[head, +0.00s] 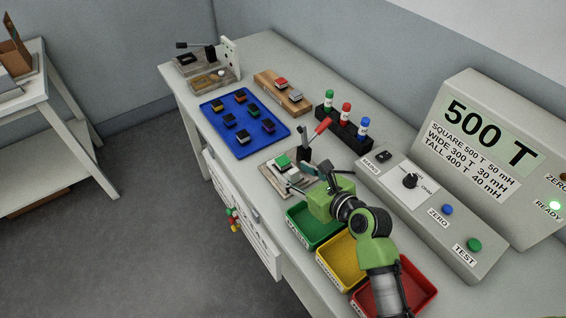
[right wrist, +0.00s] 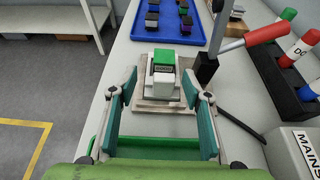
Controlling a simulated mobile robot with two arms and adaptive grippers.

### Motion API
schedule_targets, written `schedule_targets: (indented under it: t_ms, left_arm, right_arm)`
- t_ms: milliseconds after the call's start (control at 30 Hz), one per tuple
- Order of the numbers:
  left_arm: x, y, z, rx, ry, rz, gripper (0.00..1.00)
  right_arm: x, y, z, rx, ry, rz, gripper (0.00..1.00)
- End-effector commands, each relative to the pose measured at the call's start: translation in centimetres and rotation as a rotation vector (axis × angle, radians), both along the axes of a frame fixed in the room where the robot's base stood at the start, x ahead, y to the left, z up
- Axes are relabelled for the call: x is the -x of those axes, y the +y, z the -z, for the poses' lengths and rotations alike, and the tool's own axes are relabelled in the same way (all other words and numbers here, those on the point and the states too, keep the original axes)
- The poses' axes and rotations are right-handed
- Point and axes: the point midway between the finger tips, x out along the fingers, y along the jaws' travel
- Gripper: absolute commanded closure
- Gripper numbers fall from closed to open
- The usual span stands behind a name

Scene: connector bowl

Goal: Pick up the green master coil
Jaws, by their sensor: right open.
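A green-topped coil block (head: 282,160), the only bright green coil I can pick out in a fixture, sits on the stepped grey test fixture (head: 270,167). In the right wrist view the green-topped coil (right wrist: 164,57) stands upright behind a white block (right wrist: 164,83) on the fixture (right wrist: 142,101). My right gripper (head: 301,180) is open at the near side of the fixture. In the right wrist view its two teal fingers (right wrist: 160,92) stand apart to either side of the fixture's near part, short of the coil, with nothing between them gripped. My left gripper is out of view.
A red-handled lever (head: 318,131) rises beside the fixture. Green (head: 304,232), yellow (head: 342,262) and red (head: 418,288) bins lie below my right arm. A blue tray (head: 262,143) of several coils, a wooden rack (head: 267,82) and a control box (head: 440,225) stand around.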

Motion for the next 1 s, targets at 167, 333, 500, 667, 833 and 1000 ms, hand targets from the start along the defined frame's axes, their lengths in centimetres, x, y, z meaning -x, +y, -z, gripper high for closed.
schedule_targets:
  t_ms: [167,333,500,667,833,1000]
  left_arm:
    - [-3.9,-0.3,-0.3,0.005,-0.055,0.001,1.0]
    - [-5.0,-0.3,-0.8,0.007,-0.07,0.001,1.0]
    - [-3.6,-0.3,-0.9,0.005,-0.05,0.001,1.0]
    - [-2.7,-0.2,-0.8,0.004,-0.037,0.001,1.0]
    - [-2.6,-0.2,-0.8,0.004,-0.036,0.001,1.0]
    - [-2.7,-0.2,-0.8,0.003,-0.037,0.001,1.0]
  right_arm:
    - [-0.8,0.5,0.3,0.0,-0.001,-0.001,0.56]
    - [-2.6,1.1,0.6,0.002,0.0,-0.002,0.56]
    - [-4.3,2.0,1.4,0.0,0.0,-0.001,0.56]
    - [-5.1,2.5,1.8,0.0,0.0,0.001,0.56]
    - [-5.1,2.5,1.8,0.0,0.0,0.001,0.56]
    - [-5.1,2.5,1.8,0.0,0.0,0.001,0.82]
